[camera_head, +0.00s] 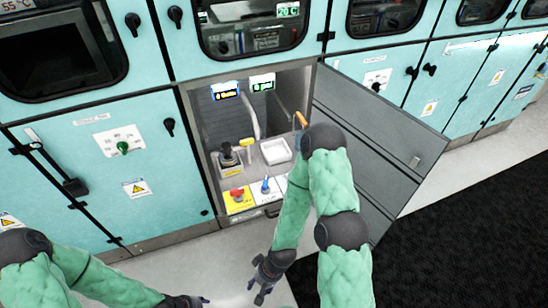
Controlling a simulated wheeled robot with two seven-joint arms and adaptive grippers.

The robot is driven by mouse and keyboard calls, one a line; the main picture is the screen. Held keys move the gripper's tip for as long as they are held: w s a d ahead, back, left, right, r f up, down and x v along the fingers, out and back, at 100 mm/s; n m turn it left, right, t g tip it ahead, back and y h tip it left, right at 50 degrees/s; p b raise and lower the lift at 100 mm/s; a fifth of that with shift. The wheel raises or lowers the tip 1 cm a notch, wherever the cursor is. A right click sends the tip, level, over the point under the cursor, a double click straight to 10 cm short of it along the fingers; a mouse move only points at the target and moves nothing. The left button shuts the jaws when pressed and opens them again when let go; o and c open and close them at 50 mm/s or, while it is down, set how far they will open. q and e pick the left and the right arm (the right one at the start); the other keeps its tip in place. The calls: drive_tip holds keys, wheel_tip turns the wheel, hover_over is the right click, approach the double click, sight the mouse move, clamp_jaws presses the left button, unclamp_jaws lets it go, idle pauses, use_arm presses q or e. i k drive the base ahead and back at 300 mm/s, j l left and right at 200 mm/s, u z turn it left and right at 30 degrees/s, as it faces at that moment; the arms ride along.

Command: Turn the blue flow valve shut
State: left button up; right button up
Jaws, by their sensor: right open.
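The blue flow valve (265,185) is a small blue handle on a white plate at the front of the open cabinet bay, just right of a red knob on a yellow plate. My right gripper (256,290) is open and empty. It hangs low in front of the cabinet, well below the valve in the picture and apart from it. My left gripper (190,301) is at the bottom edge, far from the valve and partly cut off. I cannot tell whether it is open or shut.
The red knob (237,194) is close beside the valve. A black-topped item (228,156) and a white tray (276,151) stand behind. The grey door (385,140) stands open at the right, behind my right arm. The floor (225,270) in front is clear.

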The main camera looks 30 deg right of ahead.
sight(266, 179)
drive_tip(key=l+z, duration=0.1)
drive_tip(key=z, duration=0.25)
drive_tip(key=l+z, duration=0.1)
drive_tip(key=z, duration=0.2)
